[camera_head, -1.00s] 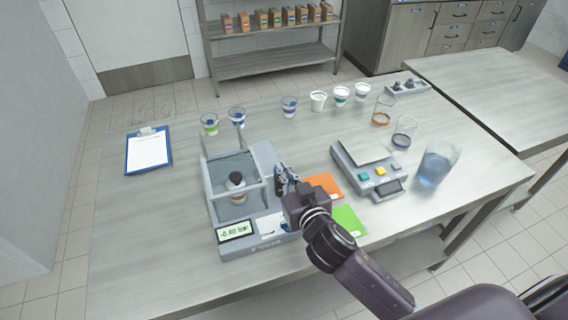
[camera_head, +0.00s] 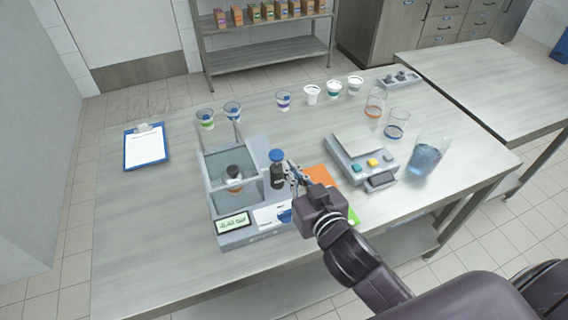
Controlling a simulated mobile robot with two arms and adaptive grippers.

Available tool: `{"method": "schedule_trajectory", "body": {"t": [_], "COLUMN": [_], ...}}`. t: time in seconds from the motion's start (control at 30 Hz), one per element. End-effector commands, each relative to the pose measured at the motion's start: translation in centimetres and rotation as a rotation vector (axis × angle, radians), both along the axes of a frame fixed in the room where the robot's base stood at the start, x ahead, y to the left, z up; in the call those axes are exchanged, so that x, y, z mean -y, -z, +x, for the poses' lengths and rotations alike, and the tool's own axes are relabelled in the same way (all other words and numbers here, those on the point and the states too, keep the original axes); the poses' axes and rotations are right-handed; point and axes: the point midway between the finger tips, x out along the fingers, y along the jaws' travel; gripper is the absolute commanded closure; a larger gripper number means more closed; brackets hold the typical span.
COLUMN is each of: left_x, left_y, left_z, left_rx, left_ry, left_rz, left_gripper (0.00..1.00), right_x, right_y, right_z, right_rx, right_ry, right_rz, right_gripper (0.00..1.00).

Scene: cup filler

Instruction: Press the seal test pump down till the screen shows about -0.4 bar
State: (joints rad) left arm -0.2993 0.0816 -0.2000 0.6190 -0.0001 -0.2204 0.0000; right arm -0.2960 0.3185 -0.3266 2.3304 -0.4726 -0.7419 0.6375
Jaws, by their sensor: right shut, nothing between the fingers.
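The seal test pump, a dark upright cylinder with a blue knob on top (camera_head: 277,156), stands at the right side of the grey seal tester (camera_head: 268,240). A clear-walled chamber on the tester's left holds a dark-topped bottle-like item (camera_head: 233,178). The tester's small screen (camera_head: 234,223) at the front left is lit; its digits are too blurred to read surely. My right gripper (camera_head: 290,172) is shut and empty, just right of the pump and below its knob height in the picture. I cannot tell whether it touches the pump. My left gripper is out of view.
An orange card (camera_head: 319,175) and a partly covered green card lie under my right arm. A scale (camera_head: 362,158) with coloured buttons and a pitcher of blue liquid (camera_head: 427,155) stand to the right. Several cups line the back. A clipboard (camera_head: 145,148) lies left; the table's left front is clear.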

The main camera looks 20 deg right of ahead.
Motion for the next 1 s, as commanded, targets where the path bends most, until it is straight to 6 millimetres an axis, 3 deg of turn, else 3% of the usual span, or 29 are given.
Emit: {"method": "schedule_trajectory", "body": {"t": [0.23, 1.0], "left_x": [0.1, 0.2], "left_y": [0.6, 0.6], "left_z": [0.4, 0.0], "left_rx": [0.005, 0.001], "left_ry": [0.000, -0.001], "left_rz": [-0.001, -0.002], "left_gripper": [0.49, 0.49], "right_x": [0.1, 0.1], "right_y": [-0.4, -0.6], "right_z": [-2.0, -2.0], "right_rx": [-0.001, 0.001], "right_ry": [0.001, 0.000], "right_rz": [0.000, 0.000], "right_gripper": [1.00, 1.00]}}
